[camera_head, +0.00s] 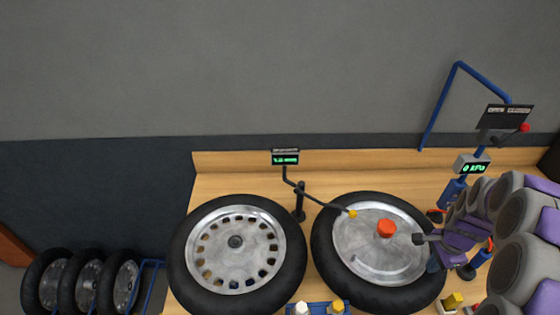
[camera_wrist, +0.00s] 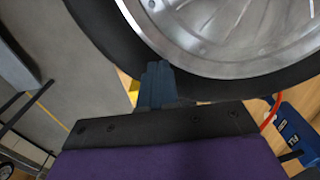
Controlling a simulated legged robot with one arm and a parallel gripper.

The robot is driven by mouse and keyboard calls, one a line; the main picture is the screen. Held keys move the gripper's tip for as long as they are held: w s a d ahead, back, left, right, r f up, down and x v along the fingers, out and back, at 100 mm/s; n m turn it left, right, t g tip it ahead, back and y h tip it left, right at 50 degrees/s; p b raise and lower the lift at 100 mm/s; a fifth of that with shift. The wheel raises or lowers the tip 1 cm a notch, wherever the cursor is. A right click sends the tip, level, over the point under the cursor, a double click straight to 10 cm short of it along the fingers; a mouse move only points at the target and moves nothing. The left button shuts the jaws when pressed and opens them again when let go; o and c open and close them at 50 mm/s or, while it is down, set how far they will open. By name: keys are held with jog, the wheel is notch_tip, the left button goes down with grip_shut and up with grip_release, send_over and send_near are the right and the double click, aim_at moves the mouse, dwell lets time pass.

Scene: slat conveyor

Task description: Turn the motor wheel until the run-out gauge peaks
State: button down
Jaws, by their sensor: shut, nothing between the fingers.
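The motor wheel (camera_head: 362,262), a black tyre around a silver disc with a red hub cap (camera_head: 386,228), lies flat on the bench at right. The run-out gauge (camera_head: 285,157) has a small green display, too small to read surely. Its bent arm ends in a yellow tip (camera_head: 352,214) at the disc's upper left edge. My gripper (camera_head: 418,239) is shut and empty at the wheel's right side. In the wrist view its closed fingers (camera_wrist: 157,75) overlap the black tyre (camera_wrist: 112,25) beside the silver rim; I cannot tell whether they touch.
Several tyred wheels (camera_head: 88,279) stand in a blue rack at lower left. A blue stand with a kPa display (camera_head: 473,167) rises behind my arm. Small bottles (camera_head: 318,307) stand at the front.

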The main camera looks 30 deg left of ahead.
aim_at(420, 288)
jog(key=shift+s+d+f, duration=0.1)
jog(key=shift+d+f, duration=0.05)
jog(key=shift+d, duration=0.65)
jog(key=shift+d+f, duration=0.1)
jog(key=shift+d, duration=0.65)
jog(key=s+a, duration=0.2)
jog(key=a, duration=0.1)
jog(key=shift+a, duration=0.25)
jog(key=shift+s+a, duration=0.15)
jog(key=shift+s, duration=0.1)
jog(key=shift+s+d, duration=0.2)
jog(key=shift+s, duration=0.3)
jog(key=shift+s+d, duration=0.15)
jog(key=shift+s, duration=0.35)
jog(key=shift+s+a+b, duration=0.3)
jog(key=shift+s+a, duration=0.05)
jog(key=shift+s, duration=0.35)
jog(key=shift+a, duration=0.25)
jog(key=shift+s, duration=0.1)
